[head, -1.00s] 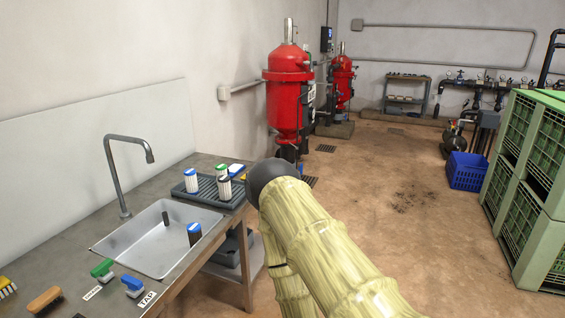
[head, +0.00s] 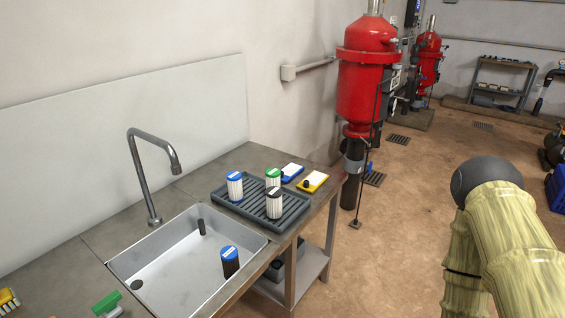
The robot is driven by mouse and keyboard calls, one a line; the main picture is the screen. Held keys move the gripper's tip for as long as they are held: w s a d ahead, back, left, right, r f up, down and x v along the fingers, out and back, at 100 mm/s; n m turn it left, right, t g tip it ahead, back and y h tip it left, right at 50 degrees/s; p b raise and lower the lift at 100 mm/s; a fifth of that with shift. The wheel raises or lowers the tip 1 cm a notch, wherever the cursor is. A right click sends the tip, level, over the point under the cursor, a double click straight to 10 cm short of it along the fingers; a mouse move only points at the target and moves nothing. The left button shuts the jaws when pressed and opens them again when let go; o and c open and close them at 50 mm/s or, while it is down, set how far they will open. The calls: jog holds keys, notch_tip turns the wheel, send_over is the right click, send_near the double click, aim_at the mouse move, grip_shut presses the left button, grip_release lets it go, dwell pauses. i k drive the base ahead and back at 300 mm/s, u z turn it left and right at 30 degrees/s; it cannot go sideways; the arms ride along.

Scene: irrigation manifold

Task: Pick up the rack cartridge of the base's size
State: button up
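The dark grey ribbed rack (head: 243,213) lies on the bench right of the sink. A dark cartridge with a blue cap (head: 230,264) stands in the sink. I cannot tell which thing is the base. My gripper is out of view; only links of my arm show at the lower right.
The steel sink (head: 160,247) has a tall curved tap (head: 146,185). A red tank (head: 366,85) stands past the bench end. Floor right of the bench is largely clear.

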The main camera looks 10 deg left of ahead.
aim_at(234, 180)
jog(key=u, duration=0.25)
jog(key=i, duration=1.3)
jog(key=u, duration=0.5)
